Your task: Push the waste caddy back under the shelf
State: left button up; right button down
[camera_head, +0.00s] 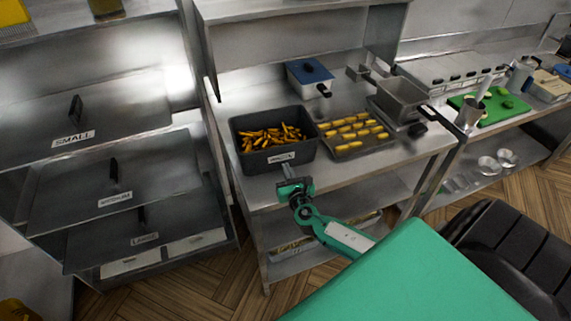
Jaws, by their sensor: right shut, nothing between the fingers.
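The waste caddy (302,155) is a dark grey open bin with a small white label on its front. It holds many orange-brown strips and stands upright on the steel counter, near the front edge. The raised steel shelf (270,8) is behind and above it. My right gripper (287,171) is shut and empty, at the caddy's front face just below the label. I cannot tell whether its fingertips touch the caddy. My left gripper is not in view.
Right of the caddy is a tray of yellow pieces (352,151), then a metal basket (402,97). A blue-lidded box (310,75) stands behind. Bare counter (248,94) shows behind the caddy. A drawer rack (92,170) stands left. A green board (493,108) lies far right.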

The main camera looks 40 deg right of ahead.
jog(key=shift+x, duration=0.9)
